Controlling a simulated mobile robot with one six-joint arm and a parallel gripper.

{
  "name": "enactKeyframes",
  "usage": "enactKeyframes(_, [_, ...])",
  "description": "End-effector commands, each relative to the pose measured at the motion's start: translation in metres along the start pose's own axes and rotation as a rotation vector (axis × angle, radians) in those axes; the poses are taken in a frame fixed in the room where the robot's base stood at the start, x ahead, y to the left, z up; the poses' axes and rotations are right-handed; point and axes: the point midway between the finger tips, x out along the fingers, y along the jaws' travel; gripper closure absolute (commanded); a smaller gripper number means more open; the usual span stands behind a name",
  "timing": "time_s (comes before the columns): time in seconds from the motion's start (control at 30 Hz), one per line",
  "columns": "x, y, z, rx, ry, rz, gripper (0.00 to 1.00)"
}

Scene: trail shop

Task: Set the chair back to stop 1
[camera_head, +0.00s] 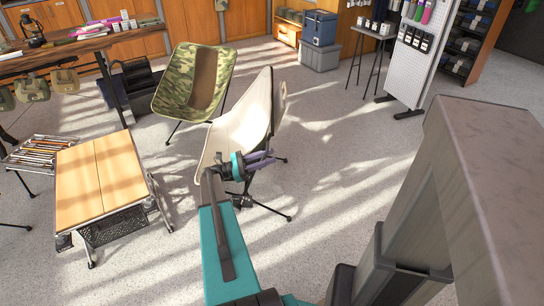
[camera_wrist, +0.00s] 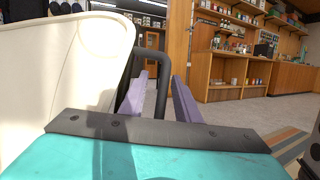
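A cream camp chair (camera_head: 243,128) with a dark frame and splayed legs stands in the middle of the head view, its back toward the right. Its pale fabric (camera_wrist: 60,75) fills the left of the wrist view. My gripper (camera_head: 262,158) is low at the chair's near side, overlapping its lower seat edge in the head view. In the wrist view the two purple fingers (camera_wrist: 163,92) stand apart, with a dark tube (camera_wrist: 164,62) between them. A gap shows beside the tube; contact is unclear. I cannot make out a marking for stop 1.
A camouflage chair (camera_head: 190,84) stands just behind the cream chair. A wooden-topped folding table (camera_head: 100,175) is to the left. A small dark side table (camera_head: 373,37) and white pegboard stand (camera_head: 416,55) are at the back right. The floor right of the chair is clear.

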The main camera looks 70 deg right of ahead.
Motion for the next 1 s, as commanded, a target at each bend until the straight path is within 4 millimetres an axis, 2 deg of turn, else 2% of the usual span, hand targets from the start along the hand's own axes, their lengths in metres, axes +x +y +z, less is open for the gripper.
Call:
enactKeyframes(0.4, [-0.068,0.001,-0.001,-0.001,0.001,0.001,0.71])
enactKeyframes(0.6, [-0.095,0.001,-0.001,0.000,0.000,0.000,0.71])
enactKeyframes(0.8, [-0.109,0.000,-0.001,0.000,0.001,0.000,0.71])
enactKeyframes(1.0, [-0.110,0.000,-0.001,-0.001,0.001,-0.001,0.71])
